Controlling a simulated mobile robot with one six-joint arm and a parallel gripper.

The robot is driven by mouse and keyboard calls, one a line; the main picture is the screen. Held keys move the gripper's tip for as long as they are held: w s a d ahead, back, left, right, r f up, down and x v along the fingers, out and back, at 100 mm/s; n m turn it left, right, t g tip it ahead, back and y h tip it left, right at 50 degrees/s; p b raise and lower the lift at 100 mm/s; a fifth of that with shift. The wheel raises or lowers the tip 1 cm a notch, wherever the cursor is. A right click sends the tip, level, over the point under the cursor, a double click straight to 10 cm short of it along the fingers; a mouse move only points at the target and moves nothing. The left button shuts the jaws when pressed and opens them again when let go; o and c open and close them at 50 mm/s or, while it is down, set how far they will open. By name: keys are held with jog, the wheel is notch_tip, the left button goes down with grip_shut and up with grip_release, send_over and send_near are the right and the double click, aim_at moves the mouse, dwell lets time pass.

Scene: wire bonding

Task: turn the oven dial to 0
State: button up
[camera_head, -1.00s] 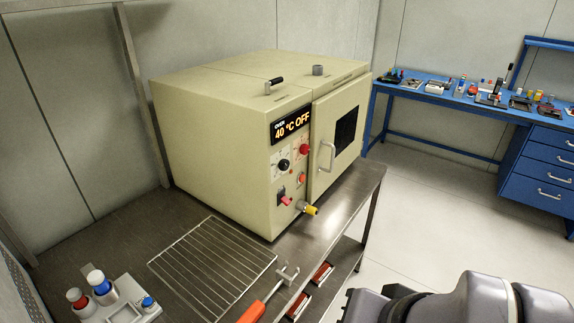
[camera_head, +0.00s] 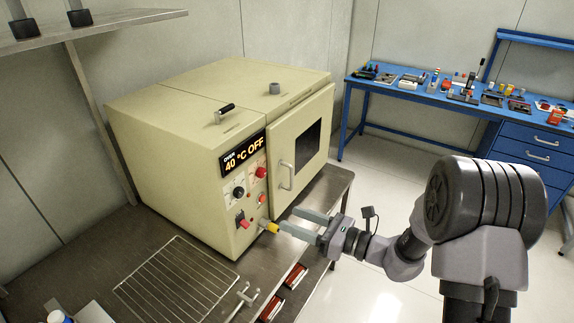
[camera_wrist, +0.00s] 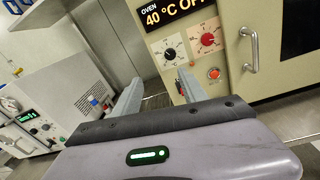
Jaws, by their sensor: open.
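The cream oven (camera_head: 185,150) stands on a steel bench, its display (camera_head: 242,156) reading 40 °C OFF. Below the display are a black dial (camera_head: 239,192) and a red dial (camera_head: 261,172); the wrist view also shows the black dial (camera_wrist: 170,54) and red dial (camera_wrist: 208,40). Which scale marks they point to is too small to read. My gripper (camera_head: 289,218) is open and empty in front of the oven's lower front. In the wrist view my gripper (camera_wrist: 159,78) points toward the panel below the black dial, apart from both dials.
A red switch (camera_head: 241,219) and a yellow-tipped fitting (camera_head: 272,227) sit low on the panel, the fitting close to my fingers. The door handle (camera_head: 286,176) juts out right of the panel. A wire rack (camera_head: 175,285) lies on the bench. A blue workbench (camera_head: 400,95) stands behind.

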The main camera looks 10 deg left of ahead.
aim_at(241, 193)
jog(key=shift+m+t, duration=0.6)
jog(key=shift+m, duration=0.1)
jog(key=x, duration=0.5)
jog(key=w+b+x, duration=0.1)
jog(key=x, duration=0.5)
jog(key=f+b+x, duration=0.1)
jog(key=x, duration=0.5)
jog(key=shift+w+d+f, duration=0.1)
jog(key=shift+w+d, duration=0.1)
jog(key=shift+w, duration=0.05)
grip_shut()
